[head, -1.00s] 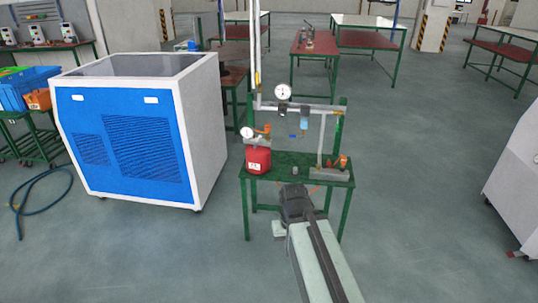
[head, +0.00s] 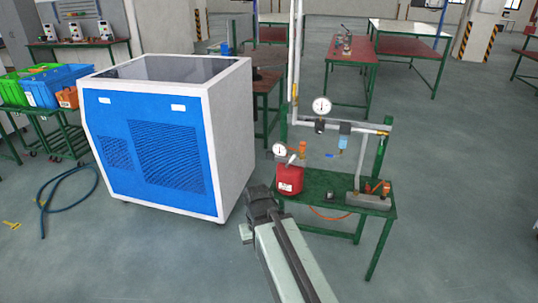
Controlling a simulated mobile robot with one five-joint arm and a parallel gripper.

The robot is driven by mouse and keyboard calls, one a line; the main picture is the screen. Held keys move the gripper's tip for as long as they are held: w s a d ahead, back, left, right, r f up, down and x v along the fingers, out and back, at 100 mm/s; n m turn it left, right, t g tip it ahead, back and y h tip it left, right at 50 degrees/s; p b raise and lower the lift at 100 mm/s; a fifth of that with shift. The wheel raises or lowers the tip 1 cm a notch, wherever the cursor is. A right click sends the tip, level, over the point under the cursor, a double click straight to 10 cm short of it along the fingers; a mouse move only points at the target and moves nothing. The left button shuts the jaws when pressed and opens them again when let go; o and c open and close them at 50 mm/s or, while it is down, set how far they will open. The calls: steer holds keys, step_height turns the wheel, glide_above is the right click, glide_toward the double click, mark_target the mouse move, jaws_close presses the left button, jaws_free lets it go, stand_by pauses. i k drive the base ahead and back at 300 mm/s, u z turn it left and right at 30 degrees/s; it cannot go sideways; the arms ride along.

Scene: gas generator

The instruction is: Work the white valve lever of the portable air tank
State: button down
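The red portable air tank (head: 289,181) stands on the left end of a green table (head: 330,183). A round white gauge (head: 280,150) sits on its top left, and an orange fitting (head: 302,147) shows at its top right. A small white piece (head: 292,159) on top between them looks like the valve lever; its exact position is too small to tell. My gripper (head: 258,192), dark and seen from behind, is in front of the table and left of the tank in the picture, apparently apart from it. Its fingers are hidden, so its opening does not show.
Pipes with a second gauge (head: 321,106) rise behind the tank. A small machine with orange parts (head: 377,187) stands on the table's right end. A large blue and white cabinet (head: 165,140) stands close on the left. A hose (head: 62,190) lies on the floor far left. The floor at right is clear.

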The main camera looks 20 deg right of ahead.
mark_target(293, 157)
steer(key=u, duration=0.35)
steer(key=i, duration=1.35)
steer(key=z, duration=0.1)
